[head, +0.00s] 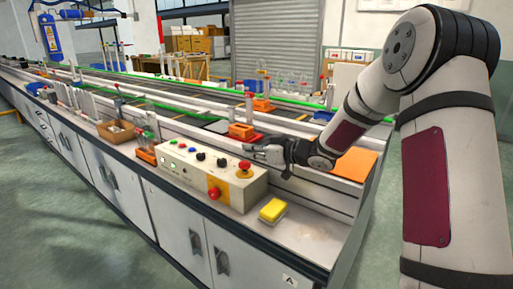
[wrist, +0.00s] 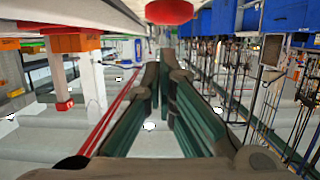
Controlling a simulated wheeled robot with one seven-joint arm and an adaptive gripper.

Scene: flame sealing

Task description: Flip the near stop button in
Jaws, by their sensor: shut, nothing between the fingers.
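The cream control box (head: 178,177) sits on the bench's front ledge. One red mushroom stop button (head: 244,165) stands on a yellow patch at its right end, and a second red stop button (head: 214,193) sticks out lower on its front face. My gripper (head: 250,149) is shut and empty, just above and behind the upper red button; contact cannot be told. In the wrist view, my closed fingers (wrist: 160,75) point forward, and a red rounded cap (wrist: 169,11) shows at the top edge, beyond the tips. Which button it is cannot be told.
A yellow sponge-like block (head: 272,209) lies right of the box. An orange tray (head: 356,163) lies under my arm. A cardboard box (head: 115,131) and an orange rack (head: 147,155) stand to the left.

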